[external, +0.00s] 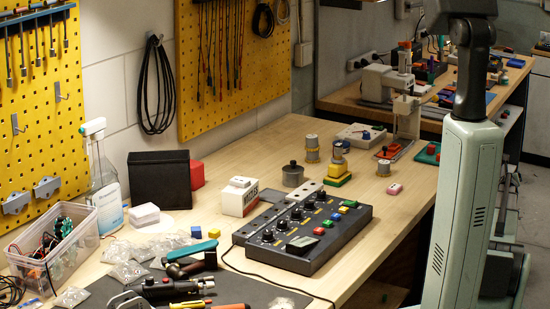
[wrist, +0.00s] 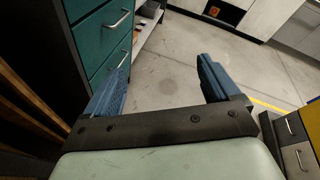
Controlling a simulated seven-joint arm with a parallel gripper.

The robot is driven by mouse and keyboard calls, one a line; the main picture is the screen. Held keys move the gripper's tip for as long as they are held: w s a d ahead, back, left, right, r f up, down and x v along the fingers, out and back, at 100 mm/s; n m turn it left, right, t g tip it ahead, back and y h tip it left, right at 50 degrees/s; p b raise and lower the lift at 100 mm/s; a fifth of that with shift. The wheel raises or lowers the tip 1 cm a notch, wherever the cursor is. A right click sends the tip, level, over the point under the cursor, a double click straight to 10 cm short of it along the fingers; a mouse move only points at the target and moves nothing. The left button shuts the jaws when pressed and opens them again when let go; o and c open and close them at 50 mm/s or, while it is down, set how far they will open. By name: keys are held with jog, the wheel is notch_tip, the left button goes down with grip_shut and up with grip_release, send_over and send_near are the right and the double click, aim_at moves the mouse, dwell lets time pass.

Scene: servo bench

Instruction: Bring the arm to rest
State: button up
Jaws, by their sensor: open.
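My gripper (wrist: 162,82) shows in the wrist view with its two blue fingers well apart and nothing between them. It points over bare grey floor, beside teal drawers. In the external view my pale green arm stands upright at the right, beyond the front edge of the bench, and its upper end leaves the frame. My gripper cannot be made out in the external view.
The wooden bench (external: 385,205) holds a dark control box (external: 300,262) with coloured buttons, a clear bin (external: 60,255), a spray bottle (external: 102,165) and hand tools. Teal drawers (wrist: 92,30) stand close on the left in the wrist view. The floor (wrist: 165,60) ahead is clear.

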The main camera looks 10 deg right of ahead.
jog(key=s+a+f+n+g+y, duration=0.1)
jog(key=s+a+f+n+y, duration=0.3)
jog(key=a+f, duration=0.6)
jog(key=s+a+f+n+g+y, duration=0.15)
jog(key=a+f+n, duration=0.35)
jog(key=a+f, duration=0.5)
jog(key=s+a+f+n+g+y, duration=0.1)
jog(key=s+a+f+n+g, duration=0.1)
jog(key=s+a+f+n, duration=0.45)
jog(key=s+a+f+n+g+y, duration=0.2)
jog(key=s+a+f, duration=0.35)
jog(key=a, duration=0.75)
jog(key=s+a+f+n+g+y, duration=0.1)
jog(key=s+a+f+n+g, duration=0.2)
jog(key=s+a+n, duration=0.55)
jog(key=s+a+f+n+g, duration=0.1)
jog(key=s+a+f+g, duration=0.3)
jog(key=s, duration=0.9)
jog(key=s+a+r+n+g, duration=0.1)
jog(key=s+a+n, duration=0.1)
jog(key=s, duration=0.6)
jog(key=s+a+r+n+g, duration=0.1)
jog(key=s+a+n+g, duration=0.1)
jog(key=s+n, duration=0.3)
jog(key=s+a+r+n+g, duration=0.2)
jog(key=s+a+n, duration=0.1)
jog(key=s, duration=0.8)
jog(key=shift+s+a+h, duration=0.15)
jog(key=shift+s+h, duration=0.1)
jog(key=shift+h, duration=0.2)
